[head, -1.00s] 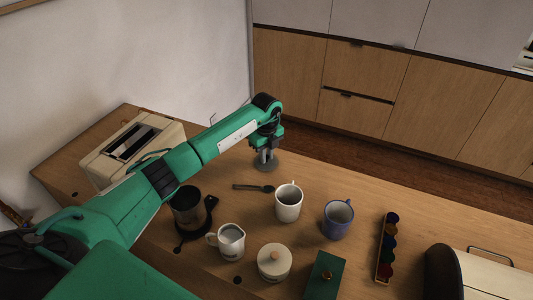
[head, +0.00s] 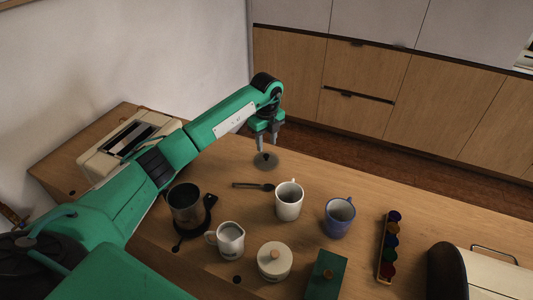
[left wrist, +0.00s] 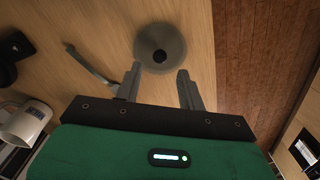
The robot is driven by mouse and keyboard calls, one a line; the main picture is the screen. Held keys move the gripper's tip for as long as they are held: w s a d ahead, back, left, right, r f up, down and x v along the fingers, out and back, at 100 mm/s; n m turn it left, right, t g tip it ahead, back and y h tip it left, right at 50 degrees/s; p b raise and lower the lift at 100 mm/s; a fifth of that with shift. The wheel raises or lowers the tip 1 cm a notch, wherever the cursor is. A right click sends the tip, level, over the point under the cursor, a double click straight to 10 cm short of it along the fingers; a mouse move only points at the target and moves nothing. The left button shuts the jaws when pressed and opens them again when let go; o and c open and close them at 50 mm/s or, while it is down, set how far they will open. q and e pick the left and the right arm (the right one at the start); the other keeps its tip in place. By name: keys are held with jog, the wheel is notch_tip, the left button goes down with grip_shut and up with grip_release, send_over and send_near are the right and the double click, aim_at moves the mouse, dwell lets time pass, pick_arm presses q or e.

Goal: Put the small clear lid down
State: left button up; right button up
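The small clear lid (head: 265,161) lies flat on the wooden counter near its far edge, a see-through grey disc with a dark knob. It also shows in the left wrist view (left wrist: 160,45), just beyond the fingertips. My left gripper (head: 268,146) is open and empty above the lid, its two fingers apart and clear of the knob. In the left wrist view the open fingers (left wrist: 158,82) show with a gap between them. My right gripper is not in view.
A spoon (head: 253,186) lies near the lid, with a white mug (head: 289,202) and blue mug (head: 339,217) to the right. A dark pot (head: 184,208), a small jug (head: 230,240) and a toaster (head: 125,143) stand nearer. The counter's far edge is close behind the lid.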

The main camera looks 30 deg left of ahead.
aim_at(266, 155)
pick_arm(q)
notch_tip(266, 155, up, 7)
jog(key=b, duration=0.1)
dwell(0.6)
